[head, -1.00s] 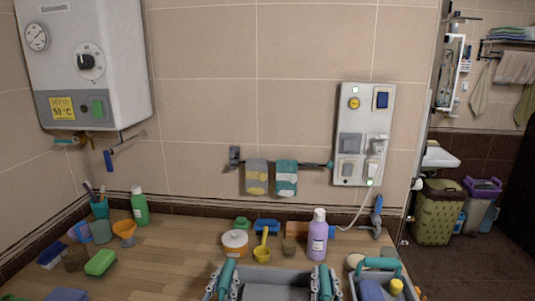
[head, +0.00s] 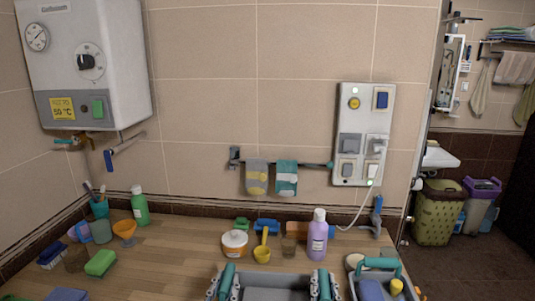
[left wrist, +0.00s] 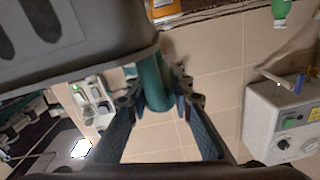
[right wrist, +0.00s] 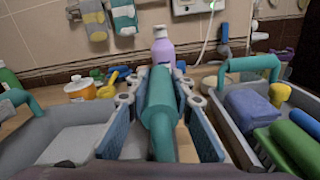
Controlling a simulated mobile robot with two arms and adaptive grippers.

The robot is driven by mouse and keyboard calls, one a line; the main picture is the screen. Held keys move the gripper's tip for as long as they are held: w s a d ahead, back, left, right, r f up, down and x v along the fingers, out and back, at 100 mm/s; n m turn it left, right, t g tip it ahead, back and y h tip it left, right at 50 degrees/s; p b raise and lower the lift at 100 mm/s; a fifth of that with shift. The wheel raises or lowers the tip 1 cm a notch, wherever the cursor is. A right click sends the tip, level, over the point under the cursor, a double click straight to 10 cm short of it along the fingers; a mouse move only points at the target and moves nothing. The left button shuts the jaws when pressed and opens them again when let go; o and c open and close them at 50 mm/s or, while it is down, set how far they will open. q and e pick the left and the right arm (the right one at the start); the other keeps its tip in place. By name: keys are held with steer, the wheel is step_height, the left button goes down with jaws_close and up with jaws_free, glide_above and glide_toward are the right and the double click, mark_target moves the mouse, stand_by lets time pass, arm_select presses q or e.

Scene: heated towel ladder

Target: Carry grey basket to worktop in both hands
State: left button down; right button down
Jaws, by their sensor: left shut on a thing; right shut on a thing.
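The grey basket (head: 275,281) shows at the bottom middle of the head view, with a teal handle at each end. My left gripper (head: 225,284) is shut on its left handle; that teal handle (left wrist: 153,82) sits between the fingers in the left wrist view. My right gripper (head: 325,286) is shut on the right handle (right wrist: 160,105). The basket looks level, and its visible inside (right wrist: 78,142) looks empty. Its near side is cut off in the head view. The wooden worktop (head: 185,255) lies around and beyond it. I cannot tell whether the basket touches it.
A second grey caddy (right wrist: 242,150) with a teal handle and rolled cloths stands close on the right. A purple bottle (head: 318,234), a white-orange tub (head: 235,243) and a yellow scoop (head: 262,249) stand just beyond the basket. A green sponge (head: 101,262) lies left; worktop between is clear.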

arm_select(q)
steer(key=shift+a+f, duration=0.1)
arm_select(e)
steer(key=shift+d+f, duration=0.15)
steer(key=shift+f, duration=0.15)
steer(key=shift+s+f, duration=0.1)
steer(key=shift+f, duration=0.15)
arm_select(q)
steer(key=shift+s+f, duration=0.1)
steer(key=shift+f, duration=0.3)
arm_select(e)
steer(key=shift+f, duration=0.15)
stand_by(0.3)
arm_select(q)
steer(key=c, duration=2)
jaws_free()
steer(key=shift+c, duration=0.2)
steer(key=o, duration=0.4)
steer(key=shift+r, duration=0.1)
arm_select(e)
steer(key=c, duration=1.9)
jaws_free()
steer(key=shift+f, duration=0.1)
steer(key=shift+c, duration=0.2)
steer(key=o, duration=0.3)
steer(key=shift+r, duration=0.2)
arm_select(q)
steer(key=shift+r, duration=0.15)
arm_select(e)
steer(key=shift+r, duration=0.15)
